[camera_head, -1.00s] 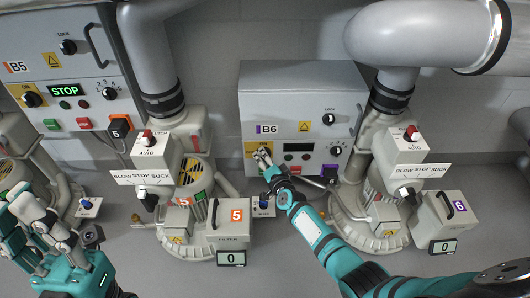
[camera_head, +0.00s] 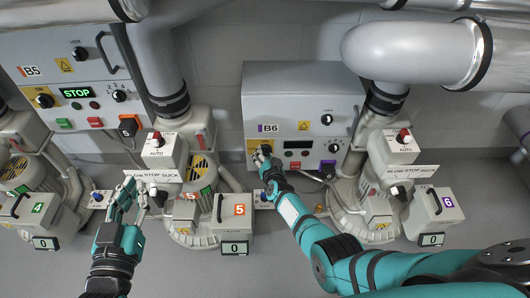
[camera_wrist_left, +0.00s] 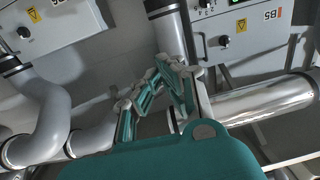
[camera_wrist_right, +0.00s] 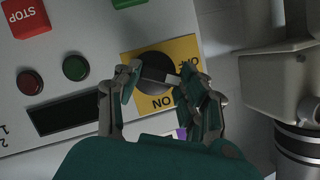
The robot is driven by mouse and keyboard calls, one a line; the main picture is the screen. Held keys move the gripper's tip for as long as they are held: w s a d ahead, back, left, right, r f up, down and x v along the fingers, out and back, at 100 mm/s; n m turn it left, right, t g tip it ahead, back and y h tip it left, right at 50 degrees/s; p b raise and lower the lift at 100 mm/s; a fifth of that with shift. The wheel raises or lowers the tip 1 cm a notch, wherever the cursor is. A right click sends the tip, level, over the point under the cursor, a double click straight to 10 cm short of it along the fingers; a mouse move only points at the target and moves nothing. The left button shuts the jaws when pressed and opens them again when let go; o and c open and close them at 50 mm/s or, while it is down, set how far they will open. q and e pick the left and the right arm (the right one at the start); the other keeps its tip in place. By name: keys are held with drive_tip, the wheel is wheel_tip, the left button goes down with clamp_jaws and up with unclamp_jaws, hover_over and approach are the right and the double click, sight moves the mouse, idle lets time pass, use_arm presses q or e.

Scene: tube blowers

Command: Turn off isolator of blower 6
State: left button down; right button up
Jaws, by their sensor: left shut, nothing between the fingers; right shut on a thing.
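The blower 6 cabinet (camera_head: 345,95) is the grey box labelled B6 in the head view. Its isolator is a dark knob on a yellow plate (camera_head: 250,146) at the lower left of its front. In the right wrist view the round black knob (camera_wrist_right: 155,66) sits on the yellow ON/OFF plate (camera_wrist_right: 130,58). My right gripper (camera_wrist_right: 158,80) is shut on the knob, its fingers on either side and partly hiding it. It also shows in the head view (camera_head: 264,152). My left gripper (camera_head: 128,190) is shut and empty, in front of the blower 5 machine.
The B6 display (camera_head: 297,144) is dark. A STOP button (camera_wrist_right: 28,18) and a dark red button (camera_wrist_right: 30,80) are near the isolator. The B5 cabinet (camera_head: 50,45) shows a green STOP display. Blower 6's selector box (camera_head: 398,147) stands at the right.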

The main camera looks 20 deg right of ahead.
drive_tip(key=shift+w+r+n+g+h+p, duration=0.15)
drive_tip(key=shift+n+h+p, duration=0.25)
drive_tip(key=shift+n, duration=0.2)
drive_tip(key=shift+w+r+n+g+h+p, duration=0.15)
drive_tip(key=shift+n+h+p, duration=0.25)
drive_tip(key=shift+n, duration=0.2)
drive_tip(key=shift+f+n+h, duration=0.1)
drive_tip(key=shift+n+h, duration=0.2)
drive_tip(key=shift+n, duration=0.3)
use_arm(q)
drive_tip(key=s+a+f+g+y, duration=0.1)
drive_tip(key=s+a+f+g, duration=0.1)
drive_tip(key=f+g, duration=0.3)
wheel_tip(320, 180, down, 3)
drive_tip(key=shift+s+r+y, duration=0.1)
drive_tip(key=shift+s+y, duration=0.2)
drive_tip(key=shift+s, duration=0.35)
use_arm(e)
drive_tip(key=shift+n+g+h, duration=0.3)
drive_tip(key=o, duration=1.2)
drive_tip(key=shift+c, duration=0.2)
drive_tip(key=shift+a+f, duration=0.1)
use_arm(q)
drive_tip(key=shift+w, duration=0.1)
use_arm(e)
drive_tip(key=shift+s+f, duration=0.1)
drive_tip(key=shift+f, duration=0.05)
